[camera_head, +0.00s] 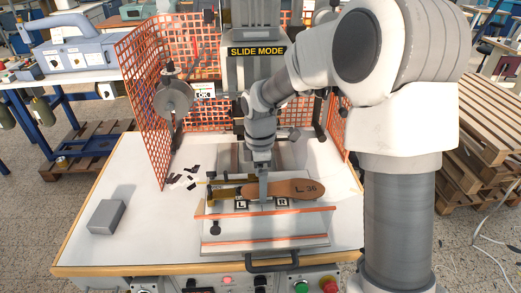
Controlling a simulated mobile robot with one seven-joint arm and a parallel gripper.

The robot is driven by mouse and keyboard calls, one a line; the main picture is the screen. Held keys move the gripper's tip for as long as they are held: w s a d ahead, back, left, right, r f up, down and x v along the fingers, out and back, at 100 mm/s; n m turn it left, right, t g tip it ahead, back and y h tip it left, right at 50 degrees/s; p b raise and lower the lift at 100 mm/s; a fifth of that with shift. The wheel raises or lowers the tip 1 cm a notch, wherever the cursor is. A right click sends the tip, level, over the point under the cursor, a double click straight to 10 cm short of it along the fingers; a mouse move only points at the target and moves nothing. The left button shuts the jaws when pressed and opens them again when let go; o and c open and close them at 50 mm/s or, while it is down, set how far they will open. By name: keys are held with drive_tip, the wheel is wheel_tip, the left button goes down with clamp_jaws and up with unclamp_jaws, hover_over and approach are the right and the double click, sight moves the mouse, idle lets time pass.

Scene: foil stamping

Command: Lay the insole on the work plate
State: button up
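The brown insole (293,188), marked "L 36", lies lengthwise from left to right at the work plate, with its wide end to the right. My gripper (263,197) points down at the middle of the insole and overlaps it in the picture. One finger shows; the other is hidden, so I cannot tell whether it is shut on the insole. The work plate (265,222) is pale with orange strips and bears black "L" and "R" labels just below the insole. Whether the insole rests on the plate or hangs slightly above it is unclear.
A machine labelled "SLIDE MODE" (257,50) stands behind the plate, with an orange mesh guard (143,95) around it. A grey block (107,216) sits at the left of the white table (150,240). A black handle (272,264) is at the front edge. The left table area is mostly clear.

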wheel_tip(320, 180, up, 14)
drive_tip(key=s+d+r+m+t, duration=0.3)
drive_tip(key=s+d+r+m, duration=0.2)
drive_tip(key=s+m, duration=0.5)
drive_tip(key=s+d+f+m+t, duration=0.1)
drive_tip(key=s+d+m, duration=0.1)
drive_tip(key=s+m, duration=0.2)
drive_tip(key=s+d+f+m+t, duration=0.1)
drive_tip(key=s+m, duration=0.3)
drive_tip(key=s, duration=0.4)
drive_tip(key=shift+s+d+f+m+t, duration=0.25)
drive_tip(key=shift+d+m+t, duration=0.05)
drive_tip(key=shift+d, duration=0.5)
